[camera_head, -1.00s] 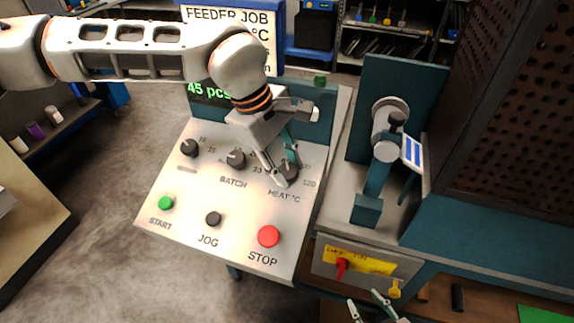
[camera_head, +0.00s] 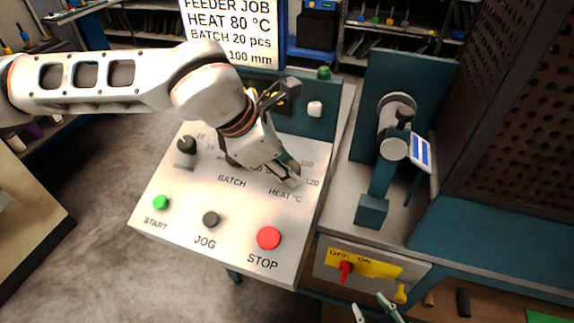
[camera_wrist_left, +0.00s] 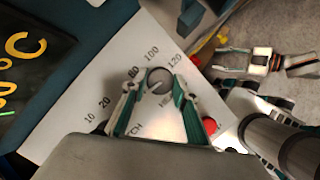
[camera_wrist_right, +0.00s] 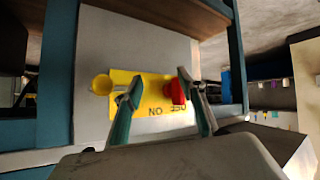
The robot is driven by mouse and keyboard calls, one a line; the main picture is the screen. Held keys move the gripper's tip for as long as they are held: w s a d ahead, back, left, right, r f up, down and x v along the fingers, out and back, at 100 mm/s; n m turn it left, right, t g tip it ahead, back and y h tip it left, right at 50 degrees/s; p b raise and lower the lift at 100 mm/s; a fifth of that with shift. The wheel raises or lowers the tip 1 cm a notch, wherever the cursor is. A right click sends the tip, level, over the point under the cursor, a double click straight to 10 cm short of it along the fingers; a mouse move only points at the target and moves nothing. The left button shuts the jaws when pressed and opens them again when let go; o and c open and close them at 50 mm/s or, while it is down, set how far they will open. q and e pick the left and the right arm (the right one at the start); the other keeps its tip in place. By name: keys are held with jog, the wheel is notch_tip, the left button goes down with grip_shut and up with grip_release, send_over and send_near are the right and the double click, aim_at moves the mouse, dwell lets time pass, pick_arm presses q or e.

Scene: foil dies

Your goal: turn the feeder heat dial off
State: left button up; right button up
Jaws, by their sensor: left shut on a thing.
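The heat dial (camera_wrist_left: 158,79) is a round dark-grey knob with a pale line, on the white sloped panel (camera_head: 185,225). In the left wrist view, numbers up to 120 surround it; I cannot tell its exact setting. My left gripper (camera_head: 290,178) is shut on the dial, its fingers on either side, also in the left wrist view (camera_wrist_left: 156,90). In the head view the gripper hides most of the dial. My right gripper (camera_wrist_right: 157,82) is open and empty, in front of a yellow OFF/ON plate (camera_wrist_right: 146,104) with a red switch (camera_wrist_right: 175,92).
The panel also holds a green START button (camera_head: 162,202), a dark JOG button (camera_head: 211,219), a red STOP button (camera_head: 268,237) and another dark knob (camera_head: 187,145). A feeder job sign (camera_head: 232,30) stands behind. A teal machine (camera_head: 398,130) stands right of the panel.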

pick_arm(q)
jog(key=shift+s+f+n, duration=0.1)
jog(key=shift+n, duration=0.9)
jog(key=o, duration=1.1)
jog(key=v, duration=1.2)
jog(key=shift+s, duration=0.25)
